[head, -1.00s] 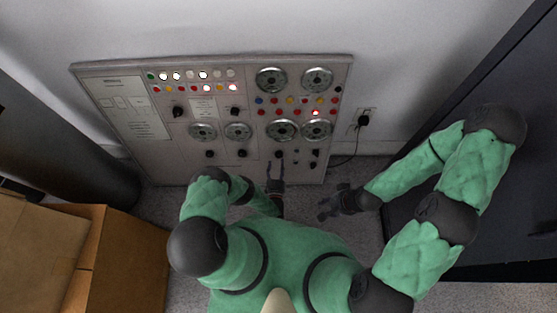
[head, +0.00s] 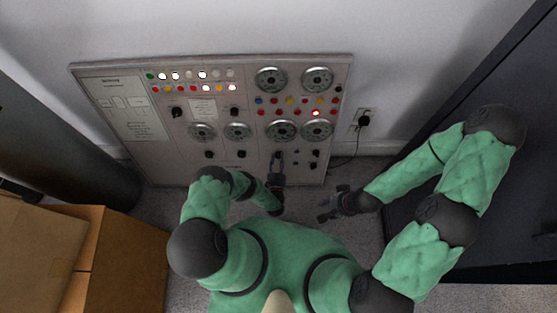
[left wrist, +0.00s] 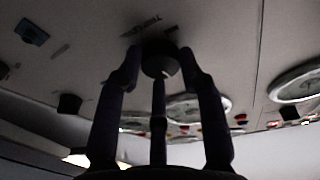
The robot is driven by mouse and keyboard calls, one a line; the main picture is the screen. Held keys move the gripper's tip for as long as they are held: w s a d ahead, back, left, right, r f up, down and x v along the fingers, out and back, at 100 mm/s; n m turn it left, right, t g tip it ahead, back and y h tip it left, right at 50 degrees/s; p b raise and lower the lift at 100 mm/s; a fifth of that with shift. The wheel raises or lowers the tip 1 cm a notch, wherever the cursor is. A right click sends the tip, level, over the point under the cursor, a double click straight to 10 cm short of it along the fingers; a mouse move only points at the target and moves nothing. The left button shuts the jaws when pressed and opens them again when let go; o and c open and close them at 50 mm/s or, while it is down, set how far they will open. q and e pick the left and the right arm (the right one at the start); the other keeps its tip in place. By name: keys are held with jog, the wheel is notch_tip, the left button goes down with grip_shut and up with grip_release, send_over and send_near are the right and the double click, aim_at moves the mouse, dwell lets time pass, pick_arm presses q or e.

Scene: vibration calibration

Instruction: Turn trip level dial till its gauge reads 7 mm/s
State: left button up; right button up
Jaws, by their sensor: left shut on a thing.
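A grey control panel (head: 215,172) leans against the wall, with several round gauges and dark knobs. My left gripper (head: 277,158) is at the panel, below the left one of the two large lower gauges (head: 282,131). In the left wrist view its fingers are closed around a round dark knob (left wrist: 158,62). A printed label (left wrist: 142,24) sits beside the knob but is too blurred to read. The gauge needles are too small to read. In the head view the fingers hide the knob. My right gripper (head: 326,209) is open and empty, above the floor right of the panel.
More dark knobs (head: 315,153) lie close right of the held one. Lit lamps and coloured buttons (head: 315,112) sit above. A plug and cable (head: 363,120) are at the wall on the right. Cardboard boxes (head: 120,255) stand at the lower left.

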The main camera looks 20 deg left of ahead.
pick_arm(q)
jog(key=shift+w+a+r+m, duration=0.1)
jog(key=shift+a+r+m, duration=0.05)
jog(key=shift+m, duration=0.15)
jog(key=m, duration=0.3)
jog(key=shift+w+a+r+h, duration=0.1)
jog(key=shift+h, duration=0.2)
jog(key=shift+r+m+h, duration=0.1)
jog(key=shift+m+h, duration=0.4)
jog(key=shift+m, duration=1.4)
jog(key=shift+w, duration=0.15)
jog(key=o, duration=1.1)
jog(key=shift+s, duration=0.25)
jog(key=shift+s, duration=0.25)
jog(key=s, duration=0.3)
jog(key=s+d, duration=0.1)
jog(key=s, duration=0.7)
jog(key=shift+s+d+r, duration=0.1)
jog(key=shift+d+r, duration=0.1)
jog(key=shift+r, duration=0.15)
